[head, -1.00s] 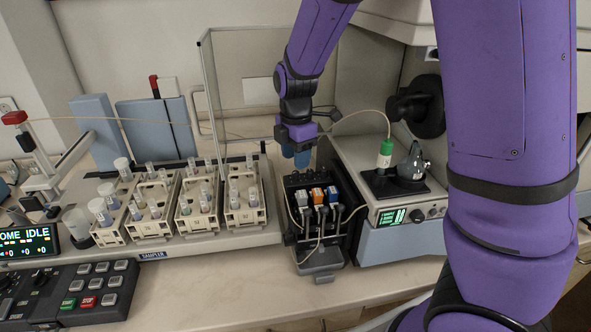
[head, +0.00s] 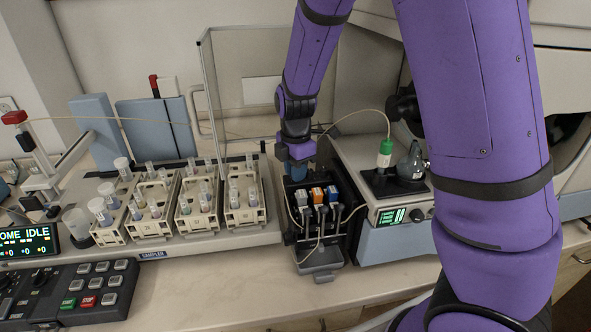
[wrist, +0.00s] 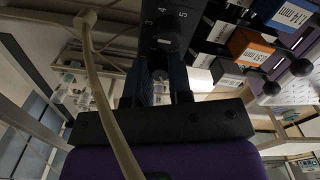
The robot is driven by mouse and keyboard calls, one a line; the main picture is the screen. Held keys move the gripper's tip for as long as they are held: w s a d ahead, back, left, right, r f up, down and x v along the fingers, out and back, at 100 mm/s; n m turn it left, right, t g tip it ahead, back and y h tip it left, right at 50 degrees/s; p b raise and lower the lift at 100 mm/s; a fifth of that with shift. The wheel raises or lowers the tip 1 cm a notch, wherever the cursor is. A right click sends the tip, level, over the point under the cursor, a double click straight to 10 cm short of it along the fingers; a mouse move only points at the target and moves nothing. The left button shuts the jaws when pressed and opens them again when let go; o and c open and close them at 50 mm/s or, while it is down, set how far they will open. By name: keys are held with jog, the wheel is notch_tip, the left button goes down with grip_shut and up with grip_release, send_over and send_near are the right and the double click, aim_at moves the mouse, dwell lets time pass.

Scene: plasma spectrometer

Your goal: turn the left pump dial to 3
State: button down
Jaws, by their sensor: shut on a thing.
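In the head view, my gripper (head: 297,172) reaches down to the back left part of the pump, and the dial is hidden there. I cannot read which figure the dial points to.
The instrument with a green display (head: 392,216) and a green-capped bottle (head: 384,153) stands close on the right. A pale tube (wrist: 105,95) crosses in front of the wrist view.

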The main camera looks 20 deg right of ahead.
jog(key=shift+m, duration=0.4)
jog(key=m, duration=0.4)
jog(key=shift+m, duration=0.4)
jog(key=m, duration=0.5)
jog(key=shift+m, duration=0.3)
jog(key=c, duration=1)
grip_release()
jog(key=shift+c, duration=0.2)
jog(key=shift+r, duration=3.75)
